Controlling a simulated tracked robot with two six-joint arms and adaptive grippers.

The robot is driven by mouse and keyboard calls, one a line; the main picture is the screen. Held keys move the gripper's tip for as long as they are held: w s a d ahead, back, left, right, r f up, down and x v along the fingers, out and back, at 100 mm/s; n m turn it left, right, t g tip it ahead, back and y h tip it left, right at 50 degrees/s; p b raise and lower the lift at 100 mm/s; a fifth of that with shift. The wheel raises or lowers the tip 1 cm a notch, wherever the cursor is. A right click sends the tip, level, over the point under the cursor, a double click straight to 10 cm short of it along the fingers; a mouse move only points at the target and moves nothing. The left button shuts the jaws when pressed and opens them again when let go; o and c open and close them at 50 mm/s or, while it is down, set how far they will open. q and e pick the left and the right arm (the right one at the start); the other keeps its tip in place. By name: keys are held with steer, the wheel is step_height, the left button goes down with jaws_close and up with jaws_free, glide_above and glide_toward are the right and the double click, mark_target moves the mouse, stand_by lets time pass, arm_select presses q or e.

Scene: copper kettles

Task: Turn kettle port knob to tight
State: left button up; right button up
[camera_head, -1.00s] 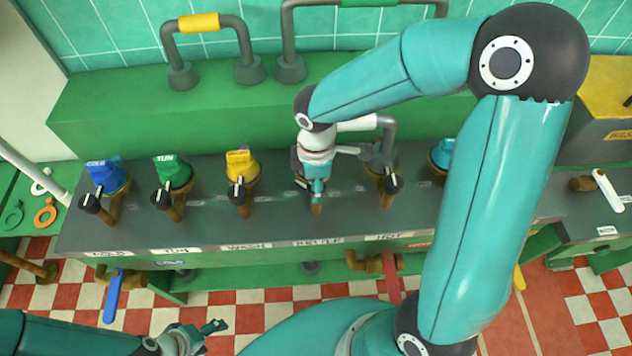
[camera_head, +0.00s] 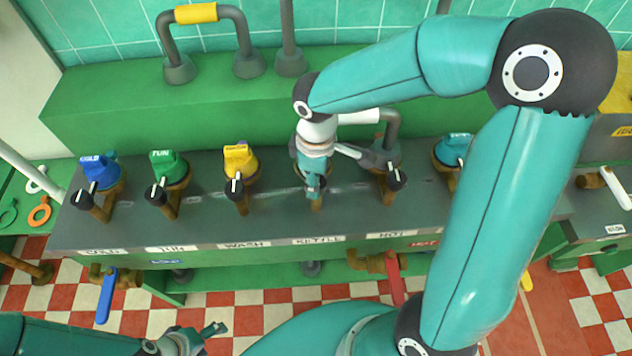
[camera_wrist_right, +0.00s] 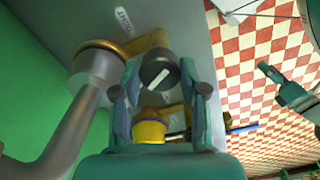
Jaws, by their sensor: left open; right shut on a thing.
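My right gripper (camera_head: 314,186) points down at the kettle port, above the label reading KETTLE (camera_head: 318,241). It is shut on the kettle port knob, which its fingers hide in the head view. In the right wrist view, a black knob (camera_wrist_right: 161,72) with a white pointer mark shows between the two teal fingers (camera_wrist_right: 160,95). I cannot tell there whether that knob is the gripped one or stands beyond. Where the kettle pointer points is not readable. My left gripper (camera_head: 212,337) is open and empty at the bottom, over the floor, away from the bench.
Blue (camera_head: 99,171), green (camera_head: 169,167) and yellow (camera_head: 240,160) port handles stand left of the kettle port. The hot port's black knob (camera_head: 397,179) and grey pipe (camera_head: 391,125) are close on the right. Blue (camera_head: 106,297) and red (camera_head: 394,279) levers hang at the bench front.

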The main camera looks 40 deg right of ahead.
steer(key=m+b, duration=0.2)
steer(key=m, duration=0.2)
steer(key=shift+f, duration=0.1)
steer(key=shift+m+b, duration=0.45)
steer(key=shift+m, duration=0.45)
steer(key=shift+w, duration=0.1)
steer(key=o, duration=1.1)
steer(key=shift+o, duration=0.2)
step_height(320, 180, up, 12)
